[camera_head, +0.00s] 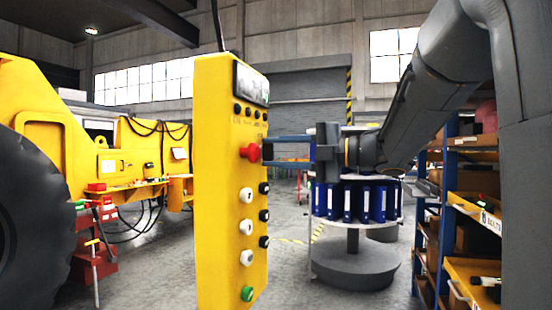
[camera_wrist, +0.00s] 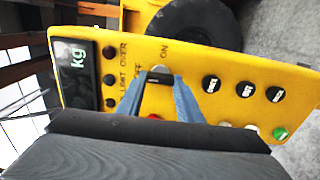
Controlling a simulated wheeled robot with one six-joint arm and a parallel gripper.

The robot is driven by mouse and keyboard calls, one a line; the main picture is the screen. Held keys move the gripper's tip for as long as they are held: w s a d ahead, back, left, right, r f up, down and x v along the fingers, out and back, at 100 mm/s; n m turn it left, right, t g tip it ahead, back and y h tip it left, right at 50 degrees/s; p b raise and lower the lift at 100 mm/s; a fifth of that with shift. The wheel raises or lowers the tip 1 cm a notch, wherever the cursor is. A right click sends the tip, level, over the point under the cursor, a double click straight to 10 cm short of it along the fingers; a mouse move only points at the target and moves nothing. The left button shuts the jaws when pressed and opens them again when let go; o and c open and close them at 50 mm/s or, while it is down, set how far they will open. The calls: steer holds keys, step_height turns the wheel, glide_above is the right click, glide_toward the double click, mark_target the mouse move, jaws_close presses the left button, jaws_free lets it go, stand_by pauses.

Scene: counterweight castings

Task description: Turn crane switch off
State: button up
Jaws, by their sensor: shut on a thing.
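The crane control box (camera_head: 220,190) is a tall yellow pendant hanging in the middle of the head view. It fills the upper part of the wrist view (camera_wrist: 240,75), with its display at the left. A small black switch (camera_wrist: 159,77) sits by printed ON and OFF labels. My gripper (camera_wrist: 160,78) has its blue fingers closed on this switch. In the head view my gripper (camera_head: 270,150) reaches the box from the right, at the height of the red button (camera_head: 250,152). The switch cannot be made out in the head view, and its exact setting is unclear.
White, black and green buttons (camera_head: 247,293) line the box below the red button. A round rack of blue binders (camera_head: 352,203) stands behind my gripper. Shelves (camera_head: 455,200) stand at the right. A yellow vehicle (camera_head: 40,100) with a large tire is at the left.

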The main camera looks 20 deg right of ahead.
stand_by(0.3)
steer(key=o, duration=1.1)
steer(key=shift+d, duration=0.1)
steer(key=v, duration=0.7)
steer(key=shift+s+d+b, duration=0.25)
steer(key=shift+s+b, duration=0.05)
steer(key=shift+b, duration=0.05)
steer(key=shift+w, duration=0.15)
